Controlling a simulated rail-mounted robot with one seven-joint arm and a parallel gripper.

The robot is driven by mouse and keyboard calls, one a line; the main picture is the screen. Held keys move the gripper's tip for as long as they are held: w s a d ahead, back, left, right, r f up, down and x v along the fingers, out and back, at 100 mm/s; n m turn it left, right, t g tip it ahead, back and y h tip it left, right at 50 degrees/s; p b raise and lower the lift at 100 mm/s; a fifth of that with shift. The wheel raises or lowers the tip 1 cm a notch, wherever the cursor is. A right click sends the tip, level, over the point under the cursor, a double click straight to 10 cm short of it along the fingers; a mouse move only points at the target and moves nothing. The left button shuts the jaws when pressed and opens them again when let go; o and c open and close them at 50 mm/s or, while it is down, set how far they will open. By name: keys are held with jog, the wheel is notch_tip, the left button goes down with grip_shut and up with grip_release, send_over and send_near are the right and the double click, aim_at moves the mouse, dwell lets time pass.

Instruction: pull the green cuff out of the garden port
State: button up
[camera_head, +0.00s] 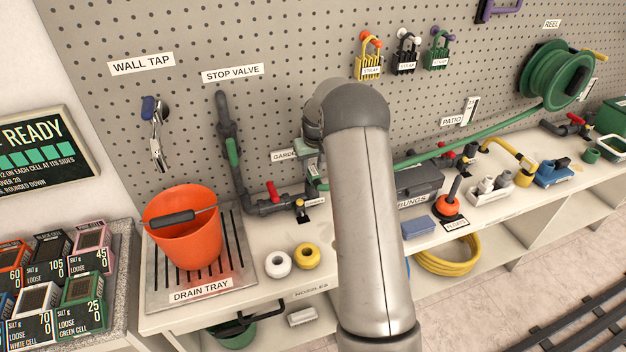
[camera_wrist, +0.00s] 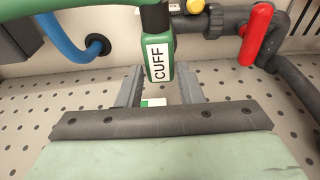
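The green cuff (camera_wrist: 160,72), with a white CUFF label, shows in the wrist view at the top centre. Its upper part runs into a dark fitting (camera_wrist: 155,18) at the picture's top edge. My gripper (camera_wrist: 159,78) is open, with one grey finger to each side of the cuff's lower end and a visible gap on both sides. In the head view my arm covers much of this spot. My gripper (camera_head: 310,150) shows there only in part, beside the GARDEN label (camera_head: 284,155). The garden port itself is mostly hidden.
A red valve handle (camera_wrist: 256,35) on dark pipe stands close to the right in the wrist view. A green hose (camera_head: 440,152) runs to the reel (camera_head: 556,75). An orange bucket (camera_head: 182,235) stands on the drain tray (camera_head: 160,300). White and yellow rings lie on the bench.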

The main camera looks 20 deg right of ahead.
grip_shut()
jog(key=shift+r, duration=0.3)
jog(key=shift+r, duration=0.35)
jog(key=shift+r, duration=0.1)
jog(key=shift+r+p, duration=1.75)
jog(key=shift+r, duration=1.25)
